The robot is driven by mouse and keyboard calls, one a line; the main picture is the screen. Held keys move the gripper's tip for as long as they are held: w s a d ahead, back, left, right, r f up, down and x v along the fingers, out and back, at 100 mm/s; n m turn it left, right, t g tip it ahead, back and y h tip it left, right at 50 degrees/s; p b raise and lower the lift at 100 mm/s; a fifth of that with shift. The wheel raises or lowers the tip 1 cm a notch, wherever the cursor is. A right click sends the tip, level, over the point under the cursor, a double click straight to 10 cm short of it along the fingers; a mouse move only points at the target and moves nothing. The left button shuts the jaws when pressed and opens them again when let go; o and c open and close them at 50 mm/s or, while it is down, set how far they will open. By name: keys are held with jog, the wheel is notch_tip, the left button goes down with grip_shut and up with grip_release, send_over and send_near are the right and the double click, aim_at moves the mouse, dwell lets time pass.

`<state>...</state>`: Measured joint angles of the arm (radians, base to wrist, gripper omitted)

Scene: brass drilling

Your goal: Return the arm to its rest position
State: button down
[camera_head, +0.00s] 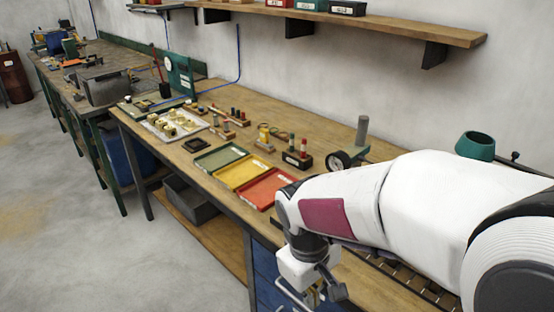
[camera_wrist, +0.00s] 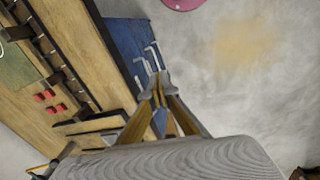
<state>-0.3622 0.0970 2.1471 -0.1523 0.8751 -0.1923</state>
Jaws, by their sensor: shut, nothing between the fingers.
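My white arm comes in from the right side of the head view and bends down at the wrist. My gripper (camera_head: 318,290) hangs low beside the front edge of the wooden bench (camera_head: 285,92), near the blue drawer unit (camera_head: 272,292). In the wrist view my gripper (camera_wrist: 158,90) is shut and empty, with its fingertips together. Behind it are the blue drawer front (camera_wrist: 130,48) with its metal handles and the grey floor. The fingertips appear clear of the handles, though the exact gap is hard to tell.
Green, yellow and red trays (camera_head: 268,189) lie on the bench, with a white tray of brass parts (camera_head: 170,124) beyond. A wall shelf (camera_head: 400,27) runs above. Open floor (camera_head: 80,220) lies left.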

jog(key=s+d+r+m+t+y, duration=0.1)
jog(key=s+d+r+m+t, duration=0.3)
jog(key=s+d+r+m, duration=0.3)
jog(key=shift+s+d+r+t, duration=0.4)
jog(key=shift+s+d+r, duration=1.5)
jog(key=shift+s, duration=1.35)
jog(key=shift+a+r, duration=0.25)
jog(key=shift+a, duration=0.05)
